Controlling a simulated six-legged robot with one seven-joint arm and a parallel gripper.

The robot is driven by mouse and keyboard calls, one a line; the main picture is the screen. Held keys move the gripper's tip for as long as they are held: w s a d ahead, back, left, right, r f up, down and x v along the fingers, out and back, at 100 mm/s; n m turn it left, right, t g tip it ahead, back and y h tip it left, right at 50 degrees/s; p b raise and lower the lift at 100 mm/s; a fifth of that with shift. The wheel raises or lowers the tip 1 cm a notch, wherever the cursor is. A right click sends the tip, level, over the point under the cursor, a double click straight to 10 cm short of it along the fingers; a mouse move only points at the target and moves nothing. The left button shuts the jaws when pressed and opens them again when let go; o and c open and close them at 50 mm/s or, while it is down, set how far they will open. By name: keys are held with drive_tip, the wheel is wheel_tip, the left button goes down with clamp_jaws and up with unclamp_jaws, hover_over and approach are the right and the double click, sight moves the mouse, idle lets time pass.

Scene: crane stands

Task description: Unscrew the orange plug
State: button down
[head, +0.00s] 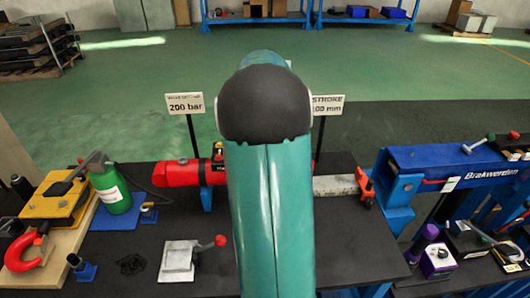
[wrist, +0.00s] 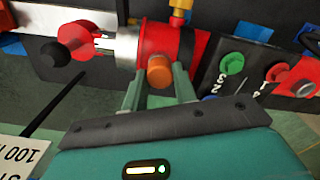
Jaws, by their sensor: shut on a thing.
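The orange plug (wrist: 160,72) sticks out of the side of a red cylinder (wrist: 172,38) in the wrist view. My gripper (wrist: 159,84) has its two green fingers on either side of the plug and is shut on it. The plug's round end faces the wrist camera. In the head view, the red cylinder (head: 178,173) lies on the dark bench, and my own arm hides its middle, the plug and my gripper.
A brass fitting (wrist: 180,12) rises from the cylinder close to the plug. A green knob (wrist: 232,63) and red knob (wrist: 277,72) stand to the right. Sign posts (head: 185,104) rise behind the bench. A green bottle (head: 112,188) stands left; a blue Brakwerden beam (head: 450,170) stands right.

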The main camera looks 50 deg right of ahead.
drive_tip(key=n, duration=0.5)
drive_tip(key=shift+r, duration=0.1)
drive_tip(key=n, duration=0.5)
idle(0.4)
drive_tip(key=n, duration=0.5)
drive_tip(key=shift+n, duration=0.3)
